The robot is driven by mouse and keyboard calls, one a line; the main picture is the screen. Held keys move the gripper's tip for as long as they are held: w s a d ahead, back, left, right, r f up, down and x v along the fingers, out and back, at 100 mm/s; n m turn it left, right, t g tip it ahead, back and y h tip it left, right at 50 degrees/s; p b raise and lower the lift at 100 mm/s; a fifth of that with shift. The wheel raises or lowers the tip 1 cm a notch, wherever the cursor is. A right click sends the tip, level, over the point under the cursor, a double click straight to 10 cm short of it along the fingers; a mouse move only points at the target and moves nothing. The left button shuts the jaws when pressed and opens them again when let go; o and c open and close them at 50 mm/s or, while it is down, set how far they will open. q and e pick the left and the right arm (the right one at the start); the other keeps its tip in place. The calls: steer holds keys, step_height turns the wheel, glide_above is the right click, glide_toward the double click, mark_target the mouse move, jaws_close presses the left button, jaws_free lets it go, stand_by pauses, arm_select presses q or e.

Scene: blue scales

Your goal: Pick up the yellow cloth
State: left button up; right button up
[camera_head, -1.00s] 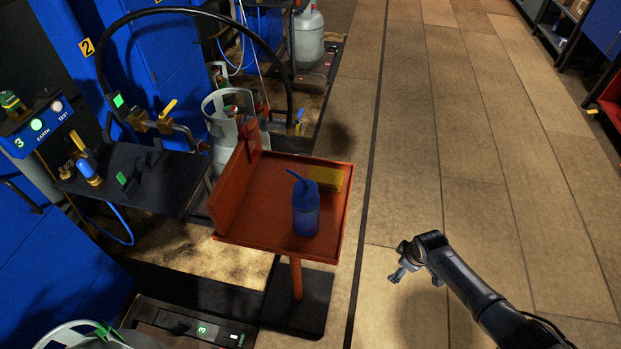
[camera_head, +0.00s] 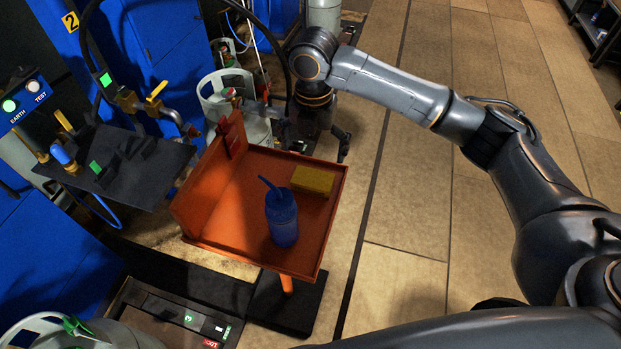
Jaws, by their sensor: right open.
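The yellow cloth (camera_head: 313,180) is a folded, block-like bundle. It lies on the orange tray stand (camera_head: 232,236), near the tray's far right corner. My right gripper (camera_head: 319,148) is just beyond the tray's far edge, above and behind the cloth in the picture. It points down with its fingers spread wide and holds nothing. It appears apart from the cloth, though its exact height is hard to judge. My left gripper does not show.
A blue bottle (camera_head: 282,217) with a spout stands on the tray just in front of the cloth. The tray has a raised orange wall on its left side. A gas cylinder (camera_head: 228,100) and a black shelf with valves (camera_head: 135,165) stand to the left.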

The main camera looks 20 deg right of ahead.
glide_above(313, 178)
steer(key=f, duration=0.4)
steer(key=shift+w, duration=0.25)
steer(key=shift+f, duration=0.25)
steer(key=f, duration=0.4)
steer(key=shift+s+f, duration=0.15)
steer(key=shift+s, duration=0.05)
steer(key=shift+f, duration=0.3)
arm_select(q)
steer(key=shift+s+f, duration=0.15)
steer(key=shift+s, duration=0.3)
arm_select(e)
steer(key=c, duration=0.9)
